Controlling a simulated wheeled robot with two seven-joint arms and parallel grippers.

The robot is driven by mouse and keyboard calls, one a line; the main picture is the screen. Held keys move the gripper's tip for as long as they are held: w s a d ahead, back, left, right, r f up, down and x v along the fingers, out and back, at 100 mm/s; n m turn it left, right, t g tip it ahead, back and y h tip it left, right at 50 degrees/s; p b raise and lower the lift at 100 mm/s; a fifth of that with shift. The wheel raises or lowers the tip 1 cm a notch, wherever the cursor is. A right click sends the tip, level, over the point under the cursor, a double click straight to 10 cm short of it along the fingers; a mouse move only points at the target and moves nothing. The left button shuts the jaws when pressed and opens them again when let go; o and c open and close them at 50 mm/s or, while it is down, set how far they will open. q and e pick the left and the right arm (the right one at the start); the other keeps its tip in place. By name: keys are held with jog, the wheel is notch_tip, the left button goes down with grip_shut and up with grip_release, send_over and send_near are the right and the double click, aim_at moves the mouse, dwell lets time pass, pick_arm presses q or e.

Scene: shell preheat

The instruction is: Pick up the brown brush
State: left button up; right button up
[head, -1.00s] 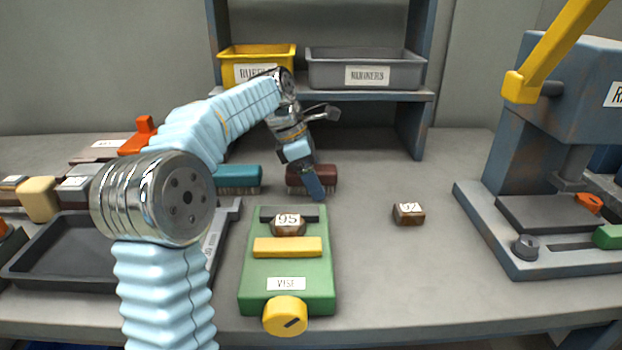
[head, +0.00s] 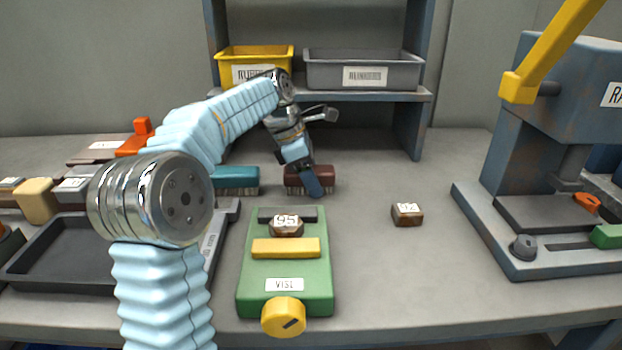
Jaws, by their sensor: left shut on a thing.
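The brown brush (head: 325,178) is a dark red-brown block with bristles below, on the bench behind the green vise. My left gripper (head: 312,186) reaches down onto it from above. One blue finger shows in front of the brush; the other finger is hidden behind it. The gripper is shut on the brush, which still appears to be at bench level. I cannot tell whether its bristles touch the bench. My right gripper is not in view.
A teal brush (head: 236,178) lies close on the left. The green vise (head: 285,285) holds a block marked 95 in front. A small brown block (head: 407,215) lies to the right. A shelf (head: 330,95) with yellow and grey bins stands behind; a press (head: 560,130) is at right.

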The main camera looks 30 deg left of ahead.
aim_at(315, 168)
pick_arm(q)
notch_tip(315, 168, up, 3)
jog(key=shift+w+r, duration=0.1)
jog(key=shift+r, duration=0.05)
jog(key=s+d+r+b, duration=0.1)
jog(key=s+r, duration=0.9)
jog(key=s, duration=0.4)
jog(key=shift+d, duration=0.2)
jog(key=shift+r, duration=0.1)
